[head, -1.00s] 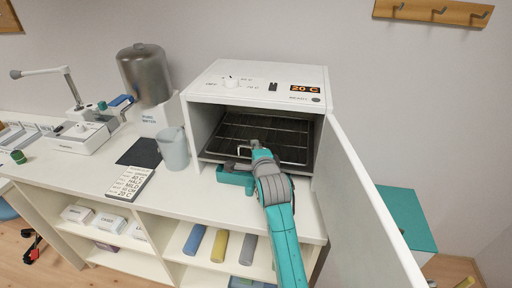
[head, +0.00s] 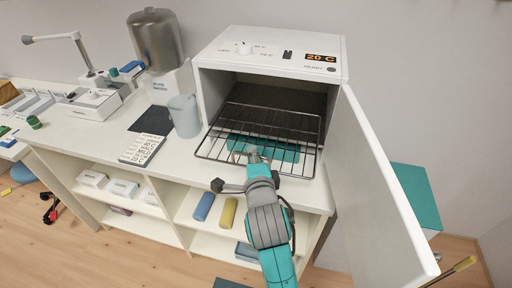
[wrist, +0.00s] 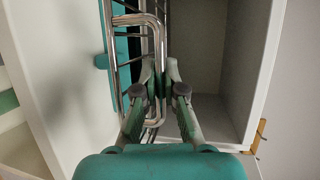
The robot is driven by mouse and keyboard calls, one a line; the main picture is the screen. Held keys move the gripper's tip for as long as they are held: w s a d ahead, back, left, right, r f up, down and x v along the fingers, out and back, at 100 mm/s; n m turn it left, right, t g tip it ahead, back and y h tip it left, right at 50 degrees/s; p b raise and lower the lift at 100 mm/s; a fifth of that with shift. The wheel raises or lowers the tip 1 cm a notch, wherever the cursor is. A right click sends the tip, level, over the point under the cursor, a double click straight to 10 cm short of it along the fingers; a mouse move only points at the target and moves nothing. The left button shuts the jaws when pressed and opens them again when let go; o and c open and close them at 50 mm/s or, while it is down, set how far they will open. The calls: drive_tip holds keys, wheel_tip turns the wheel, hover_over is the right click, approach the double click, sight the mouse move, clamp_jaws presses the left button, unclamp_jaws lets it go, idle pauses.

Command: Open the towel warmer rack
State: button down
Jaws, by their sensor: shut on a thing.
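The towel warmer (head: 330,58) is a white box on the counter. Its door (head: 372,190) is swung wide open to the right. The wire rack (head: 222,130) juts out of the opening over the counter, its rear part still inside. My gripper (head: 252,157) is at the rack's front edge. In the wrist view my gripper (wrist: 160,90) is shut on the bent metal handle (wrist: 151,22) of the rack, with a finger on each side. The rack's bars (wrist: 118,20) run beside it. A flat teal thing (head: 285,150) lies under the rack, partly hidden by the bars.
A grey cup (head: 184,116) stands just left of the rack. A metal tank dispenser (head: 160,42) is behind it, and a white button panel (head: 142,149) lies on the counter. The open door bounds the right side. Open shelves with colored rolls (head: 228,213) are below.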

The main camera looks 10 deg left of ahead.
drive_tip(key=shift+r, duration=0.1)
drive_tip(key=c, duration=1.2)
unclamp_jaws()
drive_tip(key=shift+c, duration=0.2)
drive_tip(key=shift+s, duration=0.1)
drive_tip(key=v, duration=1.1)
drive_tip(key=shift+s+d, duration=0.2)
drive_tip(key=shift+s, duration=0.15)
